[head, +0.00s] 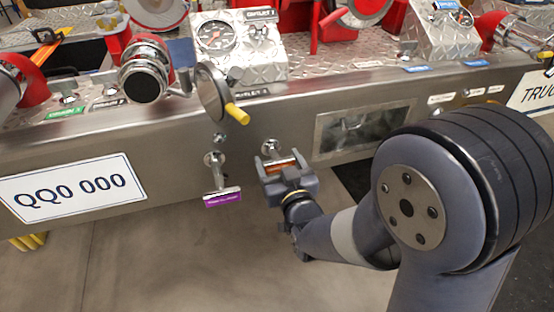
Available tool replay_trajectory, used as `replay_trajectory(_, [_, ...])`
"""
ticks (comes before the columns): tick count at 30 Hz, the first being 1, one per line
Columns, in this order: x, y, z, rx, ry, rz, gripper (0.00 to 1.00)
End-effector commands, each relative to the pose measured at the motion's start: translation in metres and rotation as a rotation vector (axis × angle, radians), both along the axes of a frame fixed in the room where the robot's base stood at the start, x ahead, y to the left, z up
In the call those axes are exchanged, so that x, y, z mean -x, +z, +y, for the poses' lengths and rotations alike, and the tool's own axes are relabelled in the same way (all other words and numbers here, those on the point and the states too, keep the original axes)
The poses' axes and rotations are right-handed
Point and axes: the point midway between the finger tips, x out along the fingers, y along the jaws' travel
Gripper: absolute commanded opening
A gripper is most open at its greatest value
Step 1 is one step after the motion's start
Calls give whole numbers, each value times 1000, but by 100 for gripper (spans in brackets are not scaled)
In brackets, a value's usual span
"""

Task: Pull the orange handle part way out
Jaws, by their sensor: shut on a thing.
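The orange handle (284,164) is a short bar at the front face of the metal bumper. It sits between the jaws of my gripper (280,165), which is shut on it. The gripper hides part of the handle. A round metal fitting (270,147) shows on the bumper just behind and above the handle. The rod between the handle and the bumper is mostly hidden, so I cannot tell how far out the handle stands.
A purple-labelled pull handle (222,197) hangs close to the left of my gripper. A handwheel with a yellow knob (237,113) sticks out above left. A license plate (72,187) is on the bumper at left. A recessed window (362,129) is at right. The floor below is clear.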

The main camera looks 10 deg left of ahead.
Motion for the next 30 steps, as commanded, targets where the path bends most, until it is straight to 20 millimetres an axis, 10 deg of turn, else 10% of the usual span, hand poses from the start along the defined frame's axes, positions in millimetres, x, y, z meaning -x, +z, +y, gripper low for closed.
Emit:
replay_trajectory(12, [11,0,-7,0,0,0,32])
replay_trajectory(13, [11,0,-7,0,0,0,75])
replay_trajectory(20, [11,0,-7,0,0,0,94])
replay_trajectory(30, [15,0,-9,-1,0,-1,95])
